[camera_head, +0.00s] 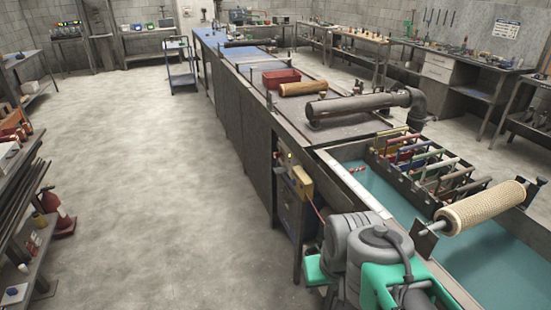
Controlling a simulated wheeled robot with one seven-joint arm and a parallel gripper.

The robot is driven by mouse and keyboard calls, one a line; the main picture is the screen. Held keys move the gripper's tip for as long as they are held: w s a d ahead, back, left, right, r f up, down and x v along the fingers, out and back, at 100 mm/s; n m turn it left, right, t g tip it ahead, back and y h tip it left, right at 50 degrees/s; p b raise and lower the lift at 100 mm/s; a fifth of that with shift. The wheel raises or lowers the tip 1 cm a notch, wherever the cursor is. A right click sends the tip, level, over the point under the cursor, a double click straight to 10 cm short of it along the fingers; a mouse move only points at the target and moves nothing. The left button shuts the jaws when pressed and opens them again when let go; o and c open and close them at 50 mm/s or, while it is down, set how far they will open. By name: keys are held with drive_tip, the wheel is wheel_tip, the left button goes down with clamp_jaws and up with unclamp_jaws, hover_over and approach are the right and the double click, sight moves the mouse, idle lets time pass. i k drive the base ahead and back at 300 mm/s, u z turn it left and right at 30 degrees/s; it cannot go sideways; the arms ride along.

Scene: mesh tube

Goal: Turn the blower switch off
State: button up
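A small dark control panel with a bright yellow spot (289,156) is on the left side face of the long bench. A yellow box (302,183) sits just below and to the right of it, with a thin red line running down from it. Either may carry the blower switch; the switch and its position are too small to tell. My grey and green arm (370,250) fills the bottom right of the middle, beside the bench. Its gripper cannot be made out, and no fingertips show.
The long bench (305,127) runs away from me, with a grey pipe (360,106) and a red tray (281,78) on top. A teal-lined tank (400,208) holds a divided rack. A mesh roll (485,208) lies over it. Shelves (30,225) stand left; the floor between is clear.

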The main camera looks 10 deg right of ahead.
sight(277, 154)
drive_tip(key=u, duration=0.5)
drive_tip(key=i, duration=0.8)
drive_tip(key=u, duration=1.05)
drive_tip(key=i, duration=1.35)
drive_tip(key=z, duration=0.3)
drive_tip(key=i, duration=1.4)
drive_tip(key=z, duration=0.8)
drive_tip(key=i, duration=0.25)
drive_tip(key=z, duration=0.25)
